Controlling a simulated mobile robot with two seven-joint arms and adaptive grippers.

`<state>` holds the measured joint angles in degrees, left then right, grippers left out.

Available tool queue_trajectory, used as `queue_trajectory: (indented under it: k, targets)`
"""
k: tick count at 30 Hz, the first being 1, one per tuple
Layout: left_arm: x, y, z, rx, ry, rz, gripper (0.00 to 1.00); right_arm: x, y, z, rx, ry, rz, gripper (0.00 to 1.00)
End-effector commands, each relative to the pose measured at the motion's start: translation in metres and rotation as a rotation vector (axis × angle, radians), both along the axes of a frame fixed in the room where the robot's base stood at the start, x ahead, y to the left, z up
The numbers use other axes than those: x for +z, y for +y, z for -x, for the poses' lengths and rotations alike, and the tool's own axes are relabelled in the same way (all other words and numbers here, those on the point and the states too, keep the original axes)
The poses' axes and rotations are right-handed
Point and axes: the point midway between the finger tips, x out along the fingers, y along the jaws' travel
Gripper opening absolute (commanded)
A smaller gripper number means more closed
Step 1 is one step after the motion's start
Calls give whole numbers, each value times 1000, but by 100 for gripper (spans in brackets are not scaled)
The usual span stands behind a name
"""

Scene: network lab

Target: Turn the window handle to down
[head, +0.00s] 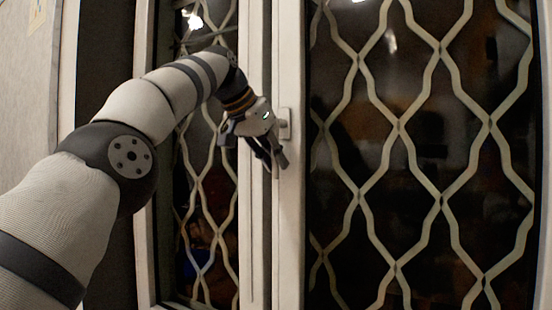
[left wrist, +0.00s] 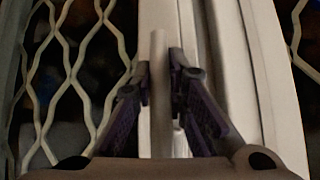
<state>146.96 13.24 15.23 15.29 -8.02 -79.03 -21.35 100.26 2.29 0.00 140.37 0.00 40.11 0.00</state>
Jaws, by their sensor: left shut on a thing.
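The window handle's pale plate (head: 286,122) is on the white centre frame between two panes in the head view. My left gripper (head: 272,152) is at the handle, its fingers pointing to the lower right against the frame. In the left wrist view, the handle's grey-beige bar (left wrist: 159,100) stands between the two dark fingers of my left gripper (left wrist: 160,72), which is shut on it. The bar runs up and down in that picture. In the head view the gripper hides most of the lever, so its exact angle is hard to tell. My right gripper is not in view.
The large right pane (head: 425,150) and the narrow left pane (head: 207,190) have pale wavy lattice bars and dark glass. The white frame (head: 290,230) runs down below the handle with nothing in front of it. A pale wall (head: 30,90) is at the far left.

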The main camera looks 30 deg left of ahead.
Motion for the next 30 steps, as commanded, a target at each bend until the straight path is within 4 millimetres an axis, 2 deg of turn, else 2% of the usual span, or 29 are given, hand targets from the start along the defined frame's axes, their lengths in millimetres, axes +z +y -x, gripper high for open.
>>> queue_trajectory:
  k: [5,6,8,9,17,20,25,30]
  targets:
    - [0,2,0,3,-2,-8,0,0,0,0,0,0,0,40]
    - [0,2,0,3,-2,-8,18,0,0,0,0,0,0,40]
    - [0,2,0,3,-2,-8,32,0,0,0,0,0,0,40]
    - [0,2,0,2,-2,-8,34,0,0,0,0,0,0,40]
    - [1,1,1,1,-2,-4,34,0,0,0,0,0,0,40]
    - [11,3,9,1,-4,-3,34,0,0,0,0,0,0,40]
    - [39,9,36,3,-7,-4,34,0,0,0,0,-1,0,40]
    - [51,12,49,3,-2,-5,34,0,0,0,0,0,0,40]
